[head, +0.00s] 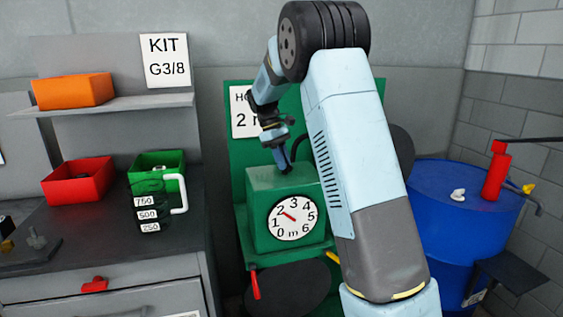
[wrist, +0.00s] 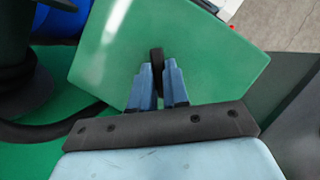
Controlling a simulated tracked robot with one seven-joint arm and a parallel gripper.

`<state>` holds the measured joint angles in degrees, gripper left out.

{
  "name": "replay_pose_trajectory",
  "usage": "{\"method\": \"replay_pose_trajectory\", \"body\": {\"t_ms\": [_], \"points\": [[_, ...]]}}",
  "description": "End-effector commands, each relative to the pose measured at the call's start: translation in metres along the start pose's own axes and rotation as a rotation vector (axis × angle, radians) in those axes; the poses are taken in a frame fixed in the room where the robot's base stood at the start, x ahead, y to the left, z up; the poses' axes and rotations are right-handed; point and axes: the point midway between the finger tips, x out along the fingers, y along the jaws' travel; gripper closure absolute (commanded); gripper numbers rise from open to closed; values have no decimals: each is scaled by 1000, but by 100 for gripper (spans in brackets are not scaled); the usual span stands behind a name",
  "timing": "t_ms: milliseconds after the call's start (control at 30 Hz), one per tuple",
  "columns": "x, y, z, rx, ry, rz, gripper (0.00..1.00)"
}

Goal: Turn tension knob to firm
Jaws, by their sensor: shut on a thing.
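A green box (head: 262,212) with a round white dial (head: 292,218) on its front stands right of the workbench. The dial is marked 0 to 6 with an "m", and its red needle points up-left, near the 2. My gripper (head: 284,168) points down onto the box's top. In the wrist view my gripper (wrist: 157,82) is shut on a small black knob (wrist: 157,58) at the green top (wrist: 205,65). The knob's lower part is hidden between the fingers. No firm or soft marking is readable.
A red lever (head: 255,285) and a yellow lever (head: 333,258) stick out below the box. A blue drum (head: 450,200) stands right.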

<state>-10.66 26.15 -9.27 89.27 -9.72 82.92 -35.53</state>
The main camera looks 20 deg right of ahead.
Motion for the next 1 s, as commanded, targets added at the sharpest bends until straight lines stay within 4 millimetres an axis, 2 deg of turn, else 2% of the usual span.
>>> {"method": "replay_pose_trajectory", "body": {"t_ms": [1000], "points": [[0, 6, 3, 893, 4, -369, 100]]}}
